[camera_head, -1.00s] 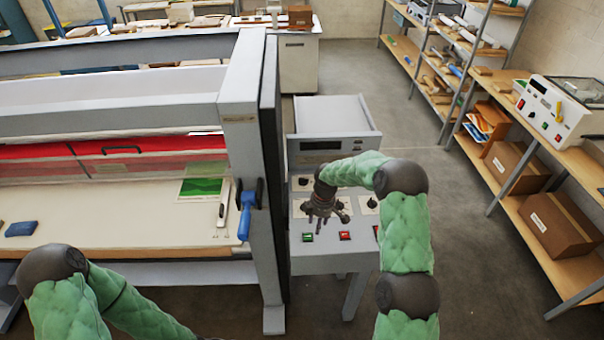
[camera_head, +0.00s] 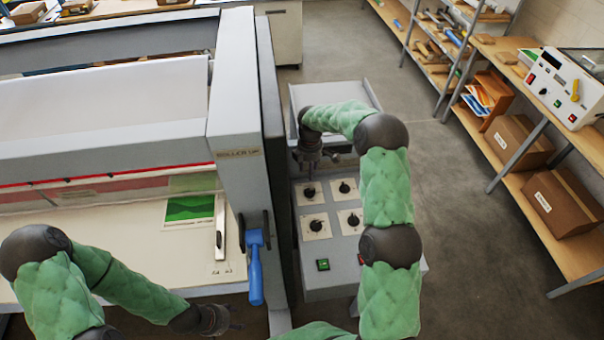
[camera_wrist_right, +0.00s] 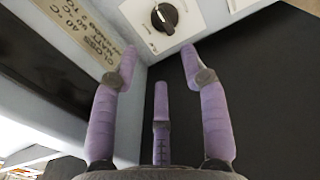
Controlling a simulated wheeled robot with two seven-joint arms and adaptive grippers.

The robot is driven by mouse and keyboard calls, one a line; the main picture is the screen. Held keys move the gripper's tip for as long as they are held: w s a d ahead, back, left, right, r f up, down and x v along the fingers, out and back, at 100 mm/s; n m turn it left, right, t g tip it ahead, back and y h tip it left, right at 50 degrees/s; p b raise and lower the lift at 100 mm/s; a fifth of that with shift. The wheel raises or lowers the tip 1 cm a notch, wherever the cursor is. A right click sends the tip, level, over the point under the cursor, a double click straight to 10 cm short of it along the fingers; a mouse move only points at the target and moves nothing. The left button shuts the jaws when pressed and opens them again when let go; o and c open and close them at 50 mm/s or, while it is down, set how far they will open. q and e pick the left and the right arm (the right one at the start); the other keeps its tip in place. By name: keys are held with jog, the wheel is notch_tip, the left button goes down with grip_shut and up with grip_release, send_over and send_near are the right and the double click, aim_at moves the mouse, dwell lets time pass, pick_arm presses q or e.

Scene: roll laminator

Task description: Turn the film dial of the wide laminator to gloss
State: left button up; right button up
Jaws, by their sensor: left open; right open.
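The wide laminator (camera_head: 232,110) fills the left. Its control panel (camera_head: 335,258) carries several black dials on white plates, including a back-left dial (camera_head: 309,191), a back-right dial (camera_head: 345,187) and a front-left dial (camera_head: 315,226). Their lettering is too small to tell which is the film dial. My right gripper (camera_head: 312,168) is over the panel's back-left part. In the right wrist view its fingers (camera_wrist_right: 160,65) are open and empty, apart from a dial (camera_wrist_right: 164,17) ahead. My left gripper (camera_head: 228,324) is open at the bottom, near the laminator's front edge.
A blue-handled lever (camera_head: 254,265) hangs from the laminator's side post, left of the panel. A green button (camera_head: 322,264) is on the panel's front. A label plate (camera_wrist_right: 75,35) mentioning gloss and matt shows in the wrist view. Shelves (camera_head: 505,170) stand right, across clear floor.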

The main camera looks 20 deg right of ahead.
aim_at(309, 191)
jog(key=f, duration=0.3)
jog(key=f+p, duration=0.1)
jog(key=f, duration=0.2)
jog(key=f+p, duration=0.1)
jog(key=f, duration=0.2)
jog(key=shift+s+f, duration=0.25)
jog(key=shift+s, duration=0.1)
jog(key=shift+w+f, duration=0.1)
jog(key=shift+f, duration=0.35)
pick_arm(q)
jog(key=shift+s+r, duration=0.25)
jog(key=shift+r, duration=0.95)
pick_arm(e)
grip_shut()
